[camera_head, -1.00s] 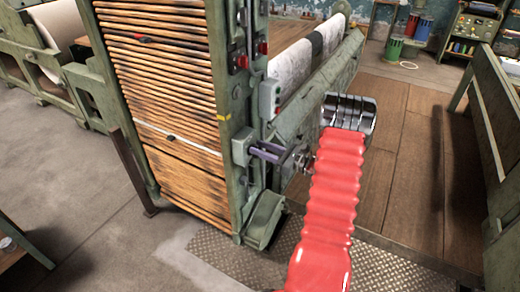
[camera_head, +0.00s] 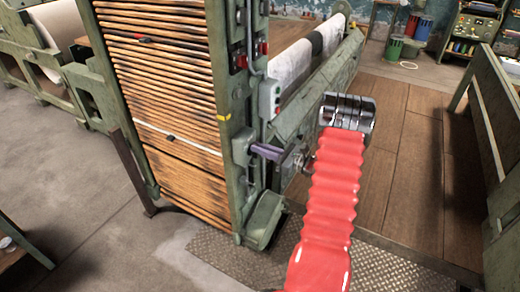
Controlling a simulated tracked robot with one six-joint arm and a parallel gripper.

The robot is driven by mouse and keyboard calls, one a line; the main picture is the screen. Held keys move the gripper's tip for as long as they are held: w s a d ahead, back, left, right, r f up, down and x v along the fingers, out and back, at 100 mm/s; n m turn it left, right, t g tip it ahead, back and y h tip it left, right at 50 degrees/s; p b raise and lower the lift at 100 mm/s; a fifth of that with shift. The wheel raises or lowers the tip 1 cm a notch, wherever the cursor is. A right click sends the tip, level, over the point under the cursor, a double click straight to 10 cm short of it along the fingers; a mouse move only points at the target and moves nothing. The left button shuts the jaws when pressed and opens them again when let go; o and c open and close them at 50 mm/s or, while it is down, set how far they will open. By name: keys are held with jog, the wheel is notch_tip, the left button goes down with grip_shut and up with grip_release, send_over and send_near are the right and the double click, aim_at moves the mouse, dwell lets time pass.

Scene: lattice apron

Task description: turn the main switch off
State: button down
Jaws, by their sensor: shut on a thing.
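A grey control box (camera_head: 270,99) with a red button sits just above my gripper. Red switches (camera_head: 240,62) are higher on the post. The slatted wooden panel (camera_head: 170,110) stands left of it. Wooden floor (camera_head: 405,150) to the right is clear, with a green bench frame (camera_head: 490,130) beyond.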

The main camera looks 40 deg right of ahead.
jog(key=shift+a+n, duration=0.1)
jog(key=shift+n, duration=0.2)
jog(key=n, duration=0.2)
jog(key=a+n, duration=0.1)
jog(key=n, duration=0.1)
jog(key=shift+s+f, duration=0.1)
jog(key=shift+s, duration=0.05)
jog(key=n, duration=0.4)
jog(key=shift+s+a+f+n, duration=0.15)
jog(key=shift+a+f+n, duration=0.15)
jog(key=shift+a+n, duration=0.1)
jog(key=n, duration=0.3)
jog(key=f+n, duration=0.1)
jog(key=shift+s+a+n, duration=0.1)
jog(key=shift+a+n, duration=0.2)
jog(key=shift+a+f+n, duration=0.1)
jog(key=shift+f+n, duration=0.15)
jog(key=shift+n, duration=0.75)
jog(key=shift+a+f+n, duration=0.1)
jog(key=shift+f+n, duration=0.15)
jog(key=shift+n, duration=0.75)
jog(key=shift+f, duration=0.1)
jog(key=c, duration=2)
grip_release()
jog(key=shift+o, duration=0.9)
jog(key=shift+d, duration=0.15)
